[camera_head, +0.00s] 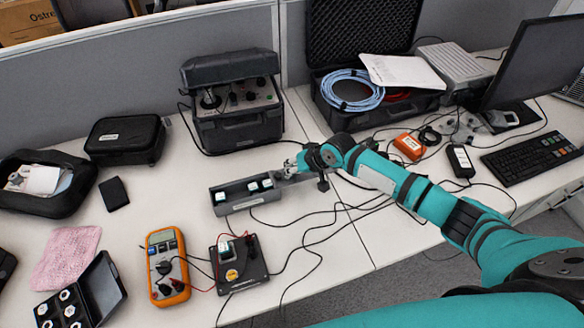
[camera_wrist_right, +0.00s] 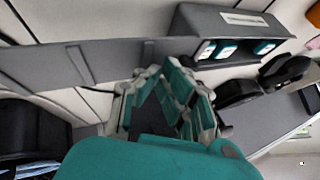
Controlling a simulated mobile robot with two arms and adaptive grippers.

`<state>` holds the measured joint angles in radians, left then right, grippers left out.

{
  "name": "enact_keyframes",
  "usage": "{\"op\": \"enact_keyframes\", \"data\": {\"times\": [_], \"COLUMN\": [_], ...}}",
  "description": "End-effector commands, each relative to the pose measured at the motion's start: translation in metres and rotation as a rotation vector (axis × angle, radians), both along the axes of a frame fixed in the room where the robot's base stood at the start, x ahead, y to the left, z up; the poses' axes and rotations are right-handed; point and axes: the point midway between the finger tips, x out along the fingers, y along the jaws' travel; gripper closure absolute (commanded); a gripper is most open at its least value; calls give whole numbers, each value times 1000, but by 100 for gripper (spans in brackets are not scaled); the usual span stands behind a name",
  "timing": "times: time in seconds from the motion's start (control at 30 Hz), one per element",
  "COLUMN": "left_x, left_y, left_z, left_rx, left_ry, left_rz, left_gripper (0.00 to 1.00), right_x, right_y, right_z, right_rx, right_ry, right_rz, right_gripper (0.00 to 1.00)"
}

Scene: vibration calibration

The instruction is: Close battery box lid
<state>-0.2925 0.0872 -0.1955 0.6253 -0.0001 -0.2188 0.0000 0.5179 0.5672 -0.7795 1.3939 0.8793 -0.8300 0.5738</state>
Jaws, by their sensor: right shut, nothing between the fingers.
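The battery box is a small grey open box (camera_head: 222,209) in the middle of the table, with several white-and-teal cells (camera_head: 252,186) showing inside. In the right wrist view the box (camera_wrist_right: 240,22) is at the upper right, its cells (camera_wrist_right: 228,48) exposed. A long flat grey panel (camera_wrist_right: 50,68) reaches left from the box there; I cannot tell surely whether it is the lid. My right gripper (camera_head: 291,168) is at the box's right end, shut and empty, and hides part of that end. In the wrist view its fingers (camera_wrist_right: 165,72) overlap the panel; contact is unclear. My left gripper is not in view.
A dark instrument case (camera_head: 235,125) stands behind the box. An orange multimeter (camera_head: 167,265) and a small black device (camera_head: 240,262) lie in front. Loose black cables (camera_head: 325,225) run to the right of the box under my arm. Bare table lies left of the box.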

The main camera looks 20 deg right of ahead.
Motion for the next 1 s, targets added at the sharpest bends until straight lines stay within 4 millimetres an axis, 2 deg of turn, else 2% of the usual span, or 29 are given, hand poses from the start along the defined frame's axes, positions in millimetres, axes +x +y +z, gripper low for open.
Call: {"op": "enact_keyframes", "data": {"times": [0.1,0.27,0.47,0.7,1.0], "left_x": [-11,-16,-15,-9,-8], "left_y": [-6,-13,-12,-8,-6], "left_z": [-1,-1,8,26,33], "left_rx": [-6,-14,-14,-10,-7], "left_ry": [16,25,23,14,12], "left_rz": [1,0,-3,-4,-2], "left_gripper": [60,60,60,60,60], "right_x": [0,0,-1,-4,-6], "right_y": [0,1,21,82,155], "right_z": [0,0,3,4,1], "right_rx": [0,1,4,8,6], "right_ry": [0,0,1,2,1], "right_rz": [0,0,3,4,3], "right_gripper": [100,100,100,100,100]}}
